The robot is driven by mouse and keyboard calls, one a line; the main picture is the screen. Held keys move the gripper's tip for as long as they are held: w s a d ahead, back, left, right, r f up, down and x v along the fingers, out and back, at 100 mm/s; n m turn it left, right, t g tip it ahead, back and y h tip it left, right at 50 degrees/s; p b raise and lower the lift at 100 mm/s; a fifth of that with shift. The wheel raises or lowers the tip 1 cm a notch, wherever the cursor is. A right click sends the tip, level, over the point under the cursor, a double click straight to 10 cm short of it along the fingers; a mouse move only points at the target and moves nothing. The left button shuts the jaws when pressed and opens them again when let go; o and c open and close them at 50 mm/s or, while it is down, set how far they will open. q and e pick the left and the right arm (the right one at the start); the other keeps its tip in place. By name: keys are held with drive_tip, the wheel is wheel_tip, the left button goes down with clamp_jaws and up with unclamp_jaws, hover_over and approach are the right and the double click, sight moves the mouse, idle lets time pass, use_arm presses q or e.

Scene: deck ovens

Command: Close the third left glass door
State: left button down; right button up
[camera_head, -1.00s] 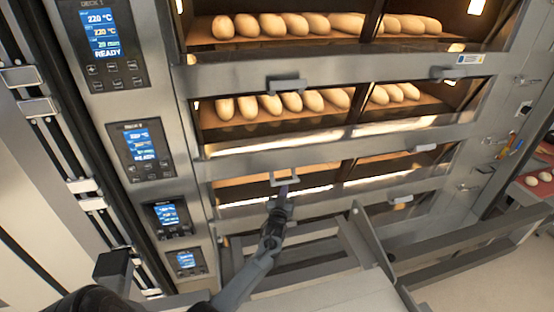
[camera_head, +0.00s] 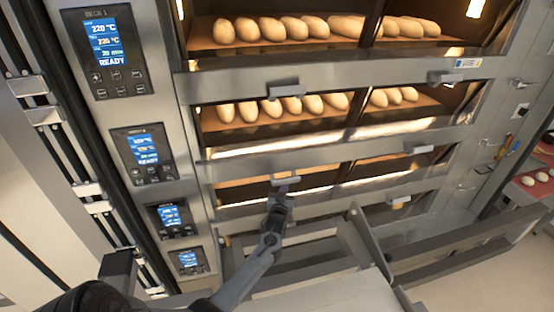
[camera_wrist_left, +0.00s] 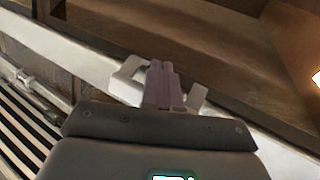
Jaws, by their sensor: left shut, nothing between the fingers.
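The third left glass door shows by its grey bar handle (camera_head: 285,181), low on the oven front in the head view. Its glass is dark and partly hidden, so how far it stands open is hard to tell. My left gripper (camera_head: 281,190) is shut and empty, with its tip right at this handle from below. In the left wrist view the closed purple-grey fingers (camera_wrist_left: 163,84) stand in front of the pale handle (camera_wrist_left: 125,80), between its two ends. They look close to or touching it; contact cannot be confirmed. My right gripper is not in view.
Above are the upper left handle (camera_head: 286,91) and decks with loaves. Right-hand handles (camera_head: 445,78) jut out beside them. Control panels (camera_head: 142,150) line the left. A metal frame (camera_head: 370,240) stands low in front, right of my left arm.

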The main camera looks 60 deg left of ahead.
use_arm(q)
drive_tip(key=shift+w+a+r, duration=0.1)
drive_tip(key=shift+a+r, duration=0.15)
drive_tip(key=shift+r, duration=0.55)
drive_tip(key=shift+s+d+f+p, duration=0.2)
drive_tip(key=shift+d+f+p, duration=0.05)
drive_tip(key=shift+p, duration=0.1)
drive_tip(key=f+p+v, duration=0.1)
drive_tip(key=p+v, duration=0.2)
drive_tip(key=v, duration=0.3)
drive_tip(key=shift+s+d, duration=0.2)
drive_tip(key=shift+d, duration=0.05)
drive_tip(key=shift+f, duration=0.1)
